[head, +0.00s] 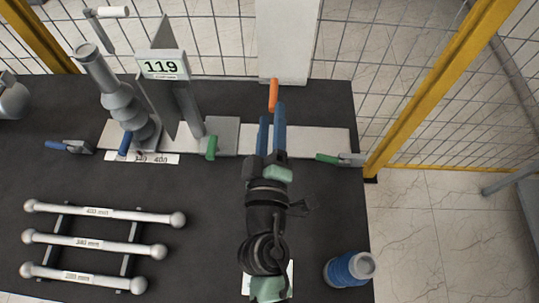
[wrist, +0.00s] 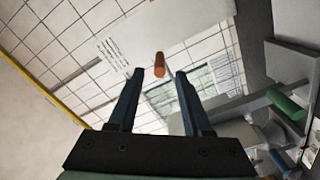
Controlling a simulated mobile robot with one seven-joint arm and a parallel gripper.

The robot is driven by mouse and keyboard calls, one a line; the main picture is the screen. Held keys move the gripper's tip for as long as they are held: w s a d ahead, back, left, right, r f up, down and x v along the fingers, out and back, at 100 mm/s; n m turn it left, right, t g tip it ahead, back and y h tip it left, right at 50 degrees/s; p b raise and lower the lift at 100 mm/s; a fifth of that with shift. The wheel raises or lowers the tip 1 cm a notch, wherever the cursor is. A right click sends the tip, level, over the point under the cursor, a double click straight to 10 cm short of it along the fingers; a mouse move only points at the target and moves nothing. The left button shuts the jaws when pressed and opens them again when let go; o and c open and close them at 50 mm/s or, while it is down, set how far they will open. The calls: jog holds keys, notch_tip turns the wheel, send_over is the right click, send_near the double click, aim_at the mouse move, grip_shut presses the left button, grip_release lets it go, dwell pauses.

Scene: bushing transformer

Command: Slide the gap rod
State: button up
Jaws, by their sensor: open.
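An orange handle (head: 273,94) points away from me at the back of the table, and most likely belongs to the gap rod; the rest of the rod is hidden by my gripper or not clear. My gripper (head: 272,112) is open, its two blue fingers reaching toward the handle. In the wrist view the orange handle (wrist: 157,66) shows between and just beyond the fingertips (wrist: 160,73). I cannot tell whether either finger touches it. A grey ribbed bushing (head: 122,104) stands upright to the left on a light base plate (head: 253,137).
A "119" sign (head: 162,67) stands beside the bushing. Green handles (head: 211,147) (head: 327,158) and blue handles (head: 124,145) (head: 55,145) lie along the plate. Three labelled ball-ended rods (head: 104,214) rest at front left. Mesh fencing lies behind.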

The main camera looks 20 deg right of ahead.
jog(key=b+v, duration=0.3)
jog(key=v, duration=0.5)
jog(key=shift+s, duration=0.15)
